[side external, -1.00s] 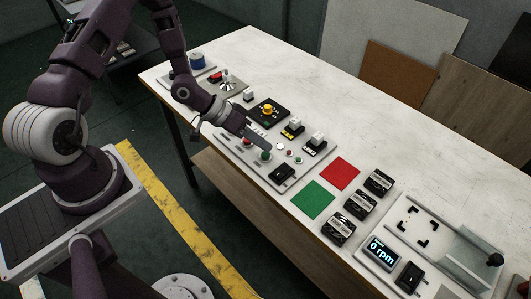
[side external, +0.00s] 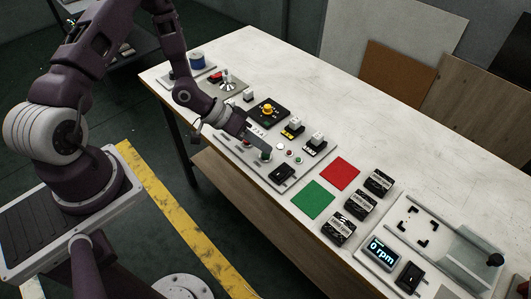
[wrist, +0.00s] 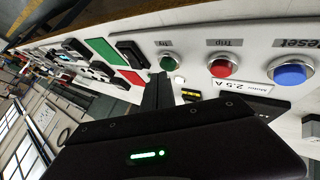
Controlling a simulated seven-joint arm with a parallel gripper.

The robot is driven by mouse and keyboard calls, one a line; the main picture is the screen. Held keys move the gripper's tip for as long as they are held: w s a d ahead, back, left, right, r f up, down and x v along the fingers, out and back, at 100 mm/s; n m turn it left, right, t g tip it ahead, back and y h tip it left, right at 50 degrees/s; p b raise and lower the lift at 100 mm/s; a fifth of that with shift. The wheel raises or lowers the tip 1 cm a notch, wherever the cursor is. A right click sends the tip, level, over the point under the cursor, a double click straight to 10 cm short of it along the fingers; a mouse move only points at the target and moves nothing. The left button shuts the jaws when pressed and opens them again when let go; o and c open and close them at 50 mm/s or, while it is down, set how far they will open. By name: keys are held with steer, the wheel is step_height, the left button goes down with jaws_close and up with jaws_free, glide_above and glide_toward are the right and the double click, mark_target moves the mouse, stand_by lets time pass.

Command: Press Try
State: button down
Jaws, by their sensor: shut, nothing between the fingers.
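The green button (wrist: 167,63) sits on the light panel in the wrist view, with a small label above it that seems to read Try. Beside it are a red button (wrist: 222,66) labelled Trip and a blue button (wrist: 289,72) labelled Reset. My gripper (wrist: 158,88) is shut and empty, its dark fingertips just below and left of the green button in that view. In the side view the green button (side external: 266,156) shows just below the fingertips of my gripper (side external: 264,146). I cannot tell whether they touch.
A black rocker switch (side external: 283,172) stands right of the green button. A yellow-knobbed box (side external: 267,109) and switches (side external: 293,127) stand behind. Green (side external: 313,199) and red (side external: 340,174) squares lie flat to the right. The table's back is clear.

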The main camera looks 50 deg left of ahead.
mark_target(262, 154)
steer(key=shift+f, duration=0.4)
stand_by(0.8)
steer(key=shift+r, duration=0.85)
steer(key=shift+r, duration=0.1)
steer(key=shift+r, duration=2.4)
